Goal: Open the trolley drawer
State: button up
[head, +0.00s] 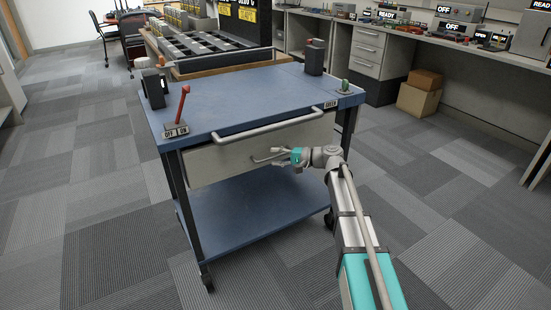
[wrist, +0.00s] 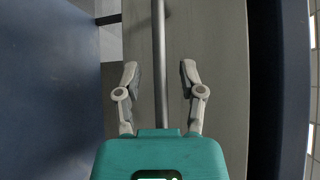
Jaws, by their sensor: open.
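The trolley (head: 245,97) is blue-topped and stands in the middle of the head view. Its grey drawer front (head: 222,160) sits below the top and looks shut. The drawer's thin bar handle (head: 262,160) is on the right half of this front. My gripper (head: 291,157) is at the right part of the handle. In the wrist view my gripper (wrist: 160,78) is open, with one finger on each side of the handle (wrist: 159,35). The drawer front (wrist: 218,65) lies behind it. Neither finger clearly touches the bar, and the handle's nearer end is hidden by my gripper's body.
A push bar (head: 268,127) runs along the top's front edge, above my gripper. A lower shelf (head: 255,210) is empty. Carpet around is clear; cardboard boxes (head: 418,100) stand back right.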

jog(key=shift+a, duration=0.2)
jog(key=shift+c, duration=0.3)
grip_shut()
